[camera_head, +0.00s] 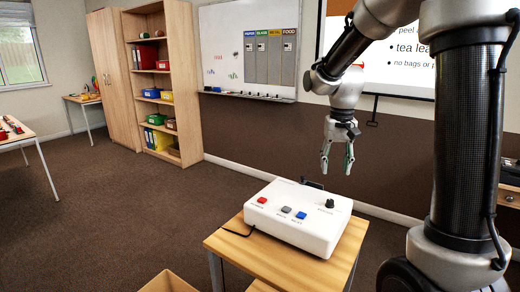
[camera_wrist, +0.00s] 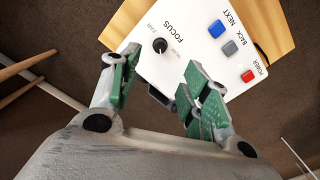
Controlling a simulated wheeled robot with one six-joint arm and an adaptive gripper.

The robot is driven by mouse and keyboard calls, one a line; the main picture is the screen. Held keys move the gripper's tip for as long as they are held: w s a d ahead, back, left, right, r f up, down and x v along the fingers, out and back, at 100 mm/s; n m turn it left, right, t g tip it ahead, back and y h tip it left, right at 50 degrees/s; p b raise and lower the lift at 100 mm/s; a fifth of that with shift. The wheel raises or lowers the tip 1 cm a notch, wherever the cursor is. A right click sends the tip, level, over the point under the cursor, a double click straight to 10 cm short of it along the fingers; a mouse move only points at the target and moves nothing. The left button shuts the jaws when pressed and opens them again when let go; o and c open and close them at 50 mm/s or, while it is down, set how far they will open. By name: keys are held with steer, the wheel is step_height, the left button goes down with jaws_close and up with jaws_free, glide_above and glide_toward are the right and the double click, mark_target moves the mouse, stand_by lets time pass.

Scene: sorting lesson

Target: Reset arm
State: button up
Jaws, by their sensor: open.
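My gripper (camera_head: 337,165) hangs fingers down in the head view, above and behind the far edge of a white control box (camera_head: 285,222). It is open, with a clear gap between its fingers, and holds nothing. In the wrist view the green finger pads (camera_wrist: 160,95) stand apart, with the white box (camera_wrist: 190,50) beyond them. The box has a red button (camera_head: 262,200), a grey button (camera_head: 286,209), a blue button (camera_head: 301,215) and a black knob (camera_head: 330,203). The fingers appear apart from the box.
The box sits on a small wooden table (camera_head: 232,250). A shelf (camera_head: 186,125) with coloured bins and a whiteboard (camera_head: 225,45) stand behind. The carpet (camera_head: 110,190) to the left is clear.

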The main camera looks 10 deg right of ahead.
steer(key=s+r+n+t, duration=0.1)
steer(key=s+r+t, duration=0.1)
steer(key=s, duration=0.9)
steer(key=s+d+r+n+t, duration=0.1)
steer(key=s+r, duration=0.4)
steer(key=s, duration=0.6)
steer(key=shift+s+r+n+t, duration=0.15)
steer(key=shift+s+n+t, duration=0.15)
steer(key=shift+n+t, duration=0.4)
